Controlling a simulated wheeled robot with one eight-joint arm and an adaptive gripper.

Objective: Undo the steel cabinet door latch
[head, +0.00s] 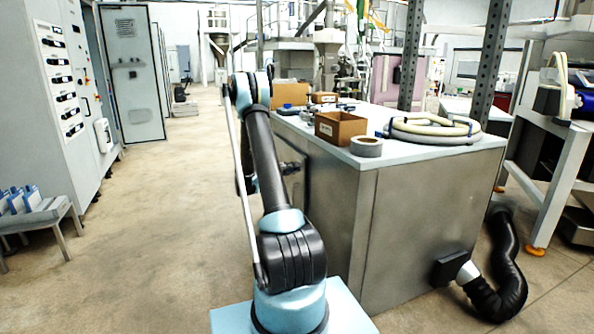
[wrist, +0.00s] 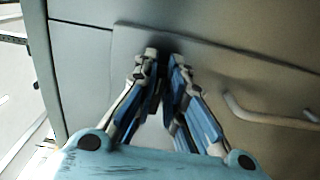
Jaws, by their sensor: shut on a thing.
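The steel cabinet (head: 330,215) stands right of my arm in the head view, with a pale top. Its grey door (wrist: 215,60) fills much of the wrist view, with a seam at the upper left. My gripper (wrist: 164,58) has its blue and grey fingers drawn close together at the door face, shut on the latch. The latch is mostly hidden between the fingertips in dark shadow. A pale bar handle (wrist: 265,117) on the door lies right of the fingers, apart from them. In the head view my arm hides much of the door side.
A cardboard box (head: 340,127), a tape roll (head: 366,147) and a coiled hose (head: 432,130) lie on the cabinet top. A black duct (head: 510,265) runs at the lower right. Open floor (head: 150,230) lies left of my arm.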

